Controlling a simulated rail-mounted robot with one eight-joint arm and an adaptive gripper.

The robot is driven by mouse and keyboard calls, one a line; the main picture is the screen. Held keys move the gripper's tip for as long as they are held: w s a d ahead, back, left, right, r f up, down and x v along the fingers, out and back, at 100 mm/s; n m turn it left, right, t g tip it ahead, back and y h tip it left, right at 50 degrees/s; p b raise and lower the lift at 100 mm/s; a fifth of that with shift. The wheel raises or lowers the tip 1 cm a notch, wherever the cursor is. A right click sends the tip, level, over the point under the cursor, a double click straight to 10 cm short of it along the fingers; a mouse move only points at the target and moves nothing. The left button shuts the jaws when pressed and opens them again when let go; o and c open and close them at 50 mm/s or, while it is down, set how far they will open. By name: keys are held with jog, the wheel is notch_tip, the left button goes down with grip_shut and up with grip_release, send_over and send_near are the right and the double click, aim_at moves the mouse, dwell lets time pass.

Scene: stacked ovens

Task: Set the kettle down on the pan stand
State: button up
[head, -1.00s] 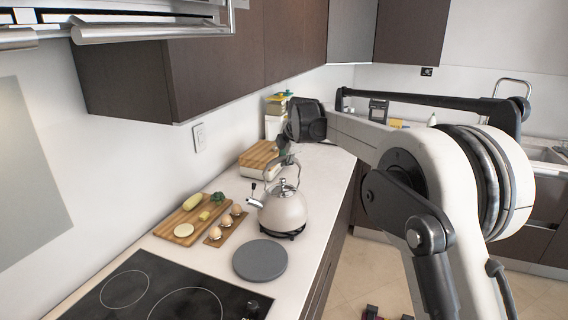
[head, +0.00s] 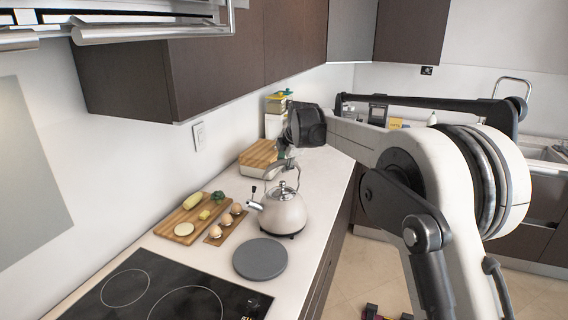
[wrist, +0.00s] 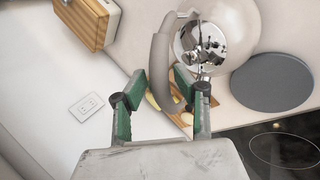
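The kettle (head: 283,212) is pale and rounded, with a shiny lid, a spout to the left and a grey arched handle. It is upright at the counter behind a flat grey round stand (head: 260,259); I cannot tell whether it touches the counter. In the head view the fingertips are small and partly hidden by my wrist. The wrist view also shows the kettle (wrist: 245,25) and, bare beside it, the round stand (wrist: 272,83).
The black cooktop (head: 140,298) is in front. A wood-topped box (head: 259,154) stands behind. Upper cabinets (head: 220,65) hang above the counter's left side.

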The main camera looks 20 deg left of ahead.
jog(key=b+v, duration=0.1)
jog(key=v, duration=1.1)
jog(key=s+d+r+m+h, duration=0.1)
jog(key=s+d+m, duration=0.35)
jog(key=d, duration=0.45)
jog(key=s+d+r+m+t, duration=0.1)
jog(key=s+d+r+m, duration=0.15)
jog(key=s+d, duration=0.5)
jog(key=s+d+r+m+h, duration=0.1)
jog(key=s+d+m, duration=0.3)
jog(key=d, duration=0.7)
jog(key=s+d+f+m+h, duration=0.1)
jog(key=s+d+f+m, duration=0.4)
jog(key=s, duration=0.3)
jog(key=s+d+f+m, duration=0.5)
jog(key=s+d, duration=0.2)
jog(key=s, duration=0.2)
jog(key=s+d+f+m+t+h, duration=0.1)
jog(key=s+d+f+m, duration=0.4)
jog(key=s+d, duration=0.2)
jog(key=shift+s+f+m+h, duration=0.25)
jog(key=shift+s+m+h, duration=0.05)
jog(key=shift+s, duration=0.85)
